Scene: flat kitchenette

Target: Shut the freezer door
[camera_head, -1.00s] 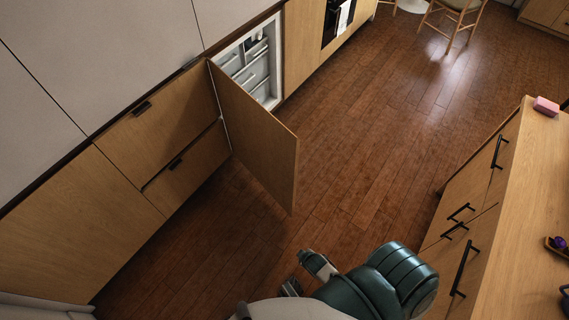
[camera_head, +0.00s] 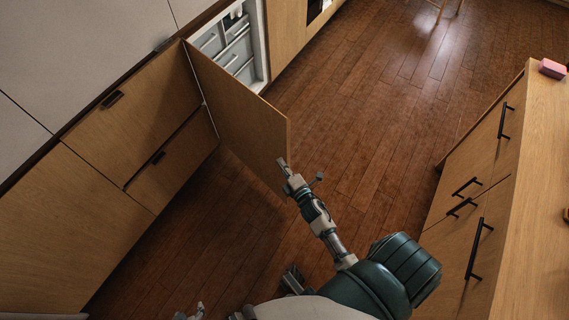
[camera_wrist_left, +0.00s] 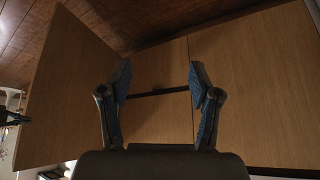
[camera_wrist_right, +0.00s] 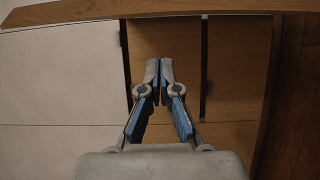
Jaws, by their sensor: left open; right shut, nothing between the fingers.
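The freezer door (camera_head: 235,110) is a wood panel standing wide open, jutting out from the cabinet row in the head view. Behind it, the white freezer interior (camera_head: 229,48) with drawers is partly visible. My right gripper (camera_head: 282,163) is shut and empty at the door's free edge; I cannot tell whether it touches. In the right wrist view its fingertips (camera_wrist_right: 159,66) are together. My left gripper (camera_head: 190,312) is low at the bottom of the head view, away from the door. In the left wrist view its fingers (camera_wrist_left: 158,75) are spread and empty, with the door to the left.
Wood drawers with dark handles (camera_head: 145,120) line the wall left of the door. A wooden counter with drawers (camera_head: 490,200) stands on the right, with a pink block (camera_head: 552,68) on top. The brown floor (camera_head: 370,110) between is clear.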

